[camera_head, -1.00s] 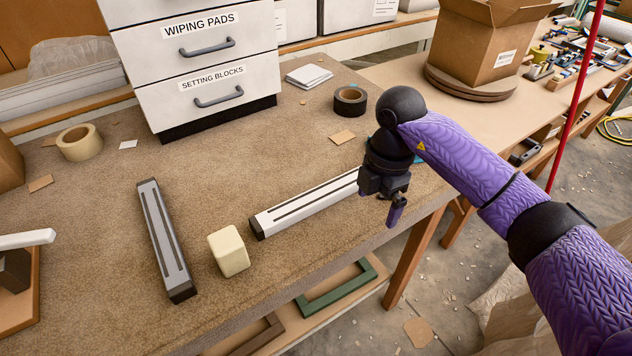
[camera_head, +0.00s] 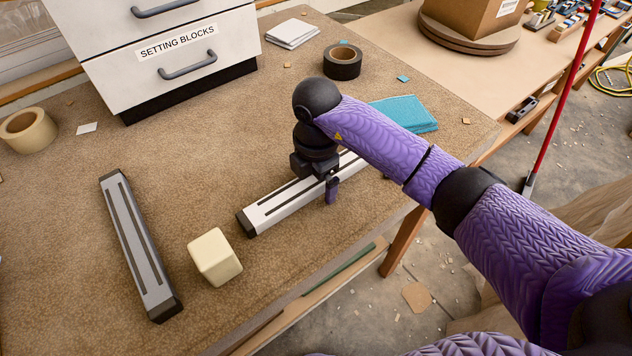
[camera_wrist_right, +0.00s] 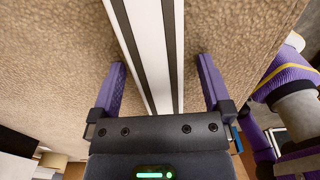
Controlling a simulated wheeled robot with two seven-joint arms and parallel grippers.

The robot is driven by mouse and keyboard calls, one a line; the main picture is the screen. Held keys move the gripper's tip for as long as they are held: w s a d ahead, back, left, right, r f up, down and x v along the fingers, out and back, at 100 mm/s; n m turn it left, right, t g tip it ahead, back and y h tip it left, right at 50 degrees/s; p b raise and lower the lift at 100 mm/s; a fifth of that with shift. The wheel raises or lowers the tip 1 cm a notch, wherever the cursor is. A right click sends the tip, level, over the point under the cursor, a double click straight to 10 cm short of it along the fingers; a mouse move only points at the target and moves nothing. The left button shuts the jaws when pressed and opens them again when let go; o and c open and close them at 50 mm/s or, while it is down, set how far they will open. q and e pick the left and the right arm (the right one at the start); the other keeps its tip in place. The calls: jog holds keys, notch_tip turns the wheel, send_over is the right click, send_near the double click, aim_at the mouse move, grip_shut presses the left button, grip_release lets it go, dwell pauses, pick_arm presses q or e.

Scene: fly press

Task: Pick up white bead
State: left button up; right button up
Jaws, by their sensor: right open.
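The white bead (camera_head: 290,203) is a long white bar with dark lengthwise strips and a dark end cap, lying on the brown bench mat. My right gripper (camera_head: 331,195) is over its middle, pointing down, with part of the bead hidden behind the wrist and forearm. In the right wrist view, the open gripper (camera_wrist_right: 161,62) has one finger on each side of the white bead (camera_wrist_right: 147,30), with gaps between the fingers and the bar. I cannot tell the exact height of the fingertips above the mat. My left gripper is not in view.
A grey bar (camera_head: 140,245) and a cream block (camera_head: 215,257) lie left of the white bead. A blue cloth (camera_head: 408,113), black tape roll (camera_head: 342,62) and drawer cabinet (camera_head: 170,50) are behind. The bench's front edge is close to the bead.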

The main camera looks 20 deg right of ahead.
jog(key=shift+r, duration=0.1)
jog(key=shift+c, duration=0.4)
grip_shut()
notch_tip(320, 180, up, 9)
jog(key=p, duration=0.2)
jog(key=shift+p, duration=0.4)
jog(key=shift+r, duration=0.5)
